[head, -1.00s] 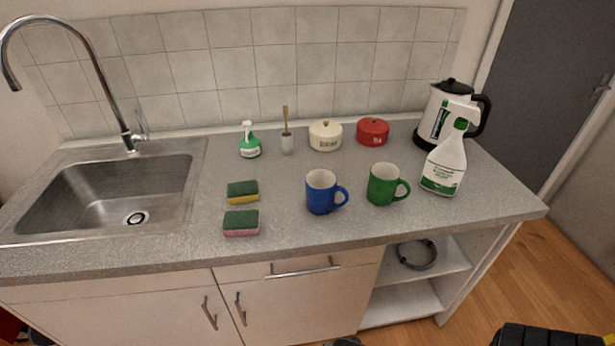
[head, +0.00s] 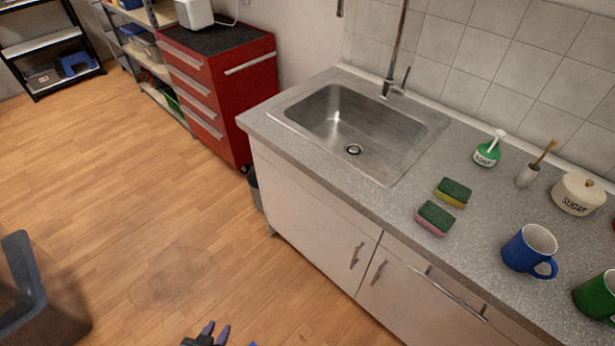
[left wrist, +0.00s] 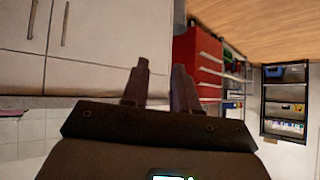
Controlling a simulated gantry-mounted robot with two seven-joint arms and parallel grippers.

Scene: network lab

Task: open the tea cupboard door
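Two pale cupboard doors sit under the counter. The left door (head: 310,212) has an upright metal handle (head: 357,255) near its right edge. The right door (head: 400,290) has a handle (head: 378,272) near its left edge. Both look shut; no tea label is readable on either. My left gripper (head: 212,332) is low in the head view, in front of and apart from the doors, with its fingers parted and empty. In the left wrist view, turned upside down, the two doors and handles (left wrist: 65,23) show at left, beyond my left gripper (left wrist: 161,66). My right gripper is out of view.
The counter holds a steel sink (head: 352,125), sponges (head: 436,218), a blue mug (head: 530,248) and other items. A red tool cabinet (head: 222,90) stands left of the cupboards. A grey chair-like object (head: 28,285) is at lower left. The wooden floor between is clear.

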